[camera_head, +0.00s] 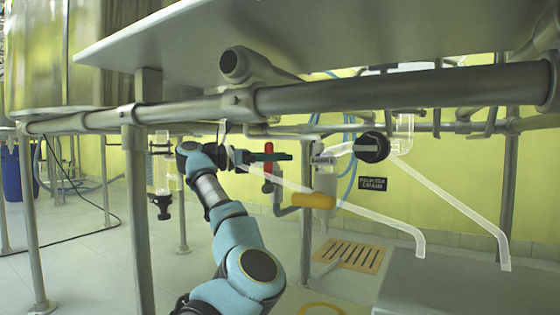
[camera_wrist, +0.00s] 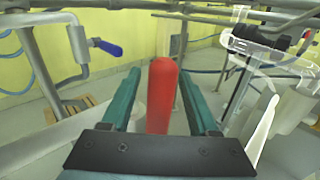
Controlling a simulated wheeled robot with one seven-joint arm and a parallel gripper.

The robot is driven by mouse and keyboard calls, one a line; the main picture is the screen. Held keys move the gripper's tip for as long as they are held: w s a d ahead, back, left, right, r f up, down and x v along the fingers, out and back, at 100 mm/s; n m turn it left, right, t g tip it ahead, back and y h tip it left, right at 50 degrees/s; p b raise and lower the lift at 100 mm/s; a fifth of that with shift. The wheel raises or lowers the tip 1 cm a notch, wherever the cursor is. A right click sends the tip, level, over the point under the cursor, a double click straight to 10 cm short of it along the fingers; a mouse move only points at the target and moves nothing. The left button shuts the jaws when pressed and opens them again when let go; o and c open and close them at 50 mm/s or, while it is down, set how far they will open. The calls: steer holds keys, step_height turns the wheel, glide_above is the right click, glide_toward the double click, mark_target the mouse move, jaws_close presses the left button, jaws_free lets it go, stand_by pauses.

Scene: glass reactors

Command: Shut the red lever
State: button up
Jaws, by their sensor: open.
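In the wrist view, the red lever (camera_wrist: 161,95) stands between the two teal fingers of my gripper (camera_wrist: 158,82). The fingers are apart, with a visible gap on each side of the lever. The lever's lower end is hidden behind the dark gripper body in the wrist view.
A thick grey rail (camera_head: 350,92) crosses above my arm. Clear glass tubes (camera_head: 370,212) slope to the right, near an orange handle (camera_head: 313,200). A blue-handled valve (camera_wrist: 107,47) is left of the lever. A grey box (camera_head: 455,280) stands lower right.

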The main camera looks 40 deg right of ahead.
steer(key=shift+s+d, duration=0.1)
steer(key=shift+d, duration=0.1)
jaws_close()
stand_by(0.4)
stand_by(1.0)
